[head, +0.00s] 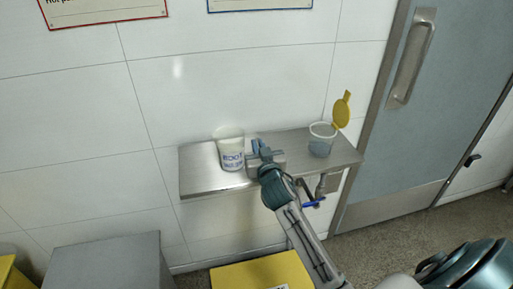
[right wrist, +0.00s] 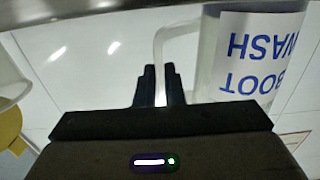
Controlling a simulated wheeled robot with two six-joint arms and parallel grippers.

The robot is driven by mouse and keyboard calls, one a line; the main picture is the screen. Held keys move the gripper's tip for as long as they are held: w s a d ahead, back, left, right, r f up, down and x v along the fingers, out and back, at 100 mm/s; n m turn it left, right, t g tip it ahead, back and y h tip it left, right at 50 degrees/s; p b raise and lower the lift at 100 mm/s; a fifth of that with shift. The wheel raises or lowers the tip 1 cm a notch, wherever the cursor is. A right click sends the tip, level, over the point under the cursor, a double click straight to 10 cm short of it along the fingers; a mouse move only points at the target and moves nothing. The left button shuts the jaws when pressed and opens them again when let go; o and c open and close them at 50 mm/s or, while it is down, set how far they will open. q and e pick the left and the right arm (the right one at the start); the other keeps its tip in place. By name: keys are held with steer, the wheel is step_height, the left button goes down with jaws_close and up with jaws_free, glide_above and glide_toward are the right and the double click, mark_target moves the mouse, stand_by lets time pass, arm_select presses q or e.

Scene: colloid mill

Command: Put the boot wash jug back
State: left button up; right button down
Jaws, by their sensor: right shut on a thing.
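The boot wash jug (head: 231,153) is a whitish, see-through jug with a blue-lettered label. It is upright at the left part of the steel wall shelf (head: 200,182). My right gripper (head: 264,152) is at its right side, shut on the handle. In the right wrist view, which is upside down, the jug (right wrist: 258,50) fills the upper right, and its handle runs down between the fingers of my right gripper (right wrist: 161,85). Its base is close to the shelf; I cannot tell if it touches. My left gripper is not in view.
A small tub (head: 321,142) with a raised yellow lid (head: 342,110) stands at the shelf's right end. A pipe with a blue lever (head: 313,203) is below the shelf. A yellow box (head: 262,273) and a grey cabinet (head: 105,265) stand below. A grey door (head: 400,140) is right.

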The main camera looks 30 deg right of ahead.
steer(key=shift+w+d, duration=0.1)
steer(key=shift+d, duration=0.05)
steer(key=c, duration=1.9)
jaws_free()
steer(key=o, duration=0.4)
steer(key=shift+s+r, duration=0.15)
steer(key=shift+s, duration=0.1)
steer(key=shift+c, duration=0.2)
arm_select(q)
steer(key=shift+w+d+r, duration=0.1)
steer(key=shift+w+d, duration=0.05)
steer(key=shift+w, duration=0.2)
